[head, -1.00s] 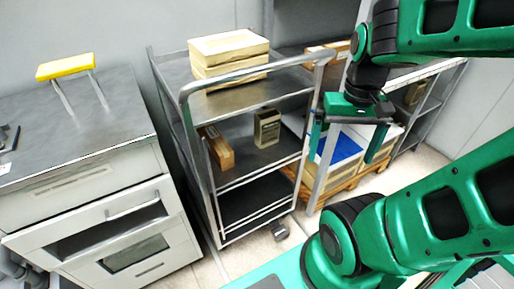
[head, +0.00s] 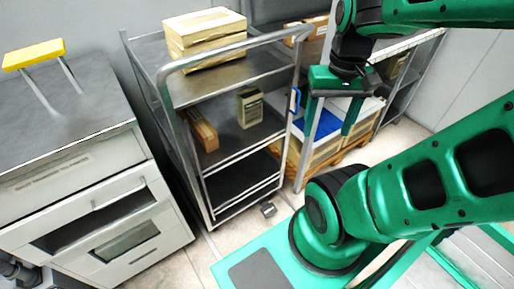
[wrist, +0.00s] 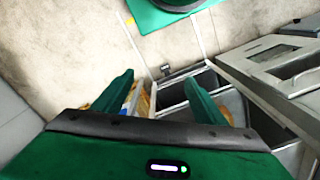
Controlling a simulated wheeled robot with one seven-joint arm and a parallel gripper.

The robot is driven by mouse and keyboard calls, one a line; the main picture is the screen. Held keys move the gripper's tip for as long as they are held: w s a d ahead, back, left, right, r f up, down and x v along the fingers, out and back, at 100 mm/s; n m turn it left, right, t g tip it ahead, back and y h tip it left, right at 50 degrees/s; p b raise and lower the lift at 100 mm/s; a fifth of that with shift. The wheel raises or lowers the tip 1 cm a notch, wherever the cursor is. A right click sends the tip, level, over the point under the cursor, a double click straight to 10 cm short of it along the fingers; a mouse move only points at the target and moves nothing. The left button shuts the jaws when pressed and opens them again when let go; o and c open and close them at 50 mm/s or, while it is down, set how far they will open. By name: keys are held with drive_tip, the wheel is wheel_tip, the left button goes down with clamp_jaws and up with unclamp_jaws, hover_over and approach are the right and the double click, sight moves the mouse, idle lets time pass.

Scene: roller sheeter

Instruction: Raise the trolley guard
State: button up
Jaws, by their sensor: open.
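The metal trolley (head: 205,88) stands in the middle of the head view, with several shelves. Thin pale rails (head: 235,160) run low across its front side; they may be the guard, but I cannot tell for sure. A small blue part (head: 295,100) shows by its right post. My gripper (head: 331,122) is open and empty, pointing down to the right of the trolley, apart from the rails. In the wrist view, its fingers (wrist: 157,86) are spread, with the trolley (wrist: 172,97) below and beyond them.
Boxes (head: 205,38) lie on the trolley's top shelf, and smaller ones (head: 250,108) on the middle shelf. A cabinet (head: 85,165) with a yellow-topped handle (head: 34,54) stands at left. A pallet with boxes (head: 318,145) is behind my gripper. Bare floor (head: 240,235) lies in front of the trolley.

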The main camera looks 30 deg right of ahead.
drive_tip(key=w+d, duration=0.2)
drive_tip(key=w, duration=0.1)
drive_tip(key=w+d+f+n+t, duration=0.1)
drive_tip(key=w+d, duration=0.1)
drive_tip(key=w, duration=0.2)
drive_tip(key=w+d+f+n, duration=0.1)
drive_tip(key=w+d, duration=0.1)
drive_tip(key=w, duration=0.1)
drive_tip(key=shift+w+t+h, duration=0.3)
drive_tip(key=shift+t, duration=0.1)
drive_tip(key=c, duration=0.8)
drive_tip(key=n+t, duration=0.2)
drive_tip(key=t, duration=0.1)
approach(299, 99)
drive_tip(key=x, duration=1.1)
drive_tip(key=shift+w+f, duration=0.1)
drive_tip(key=shift+f, duration=0.2)
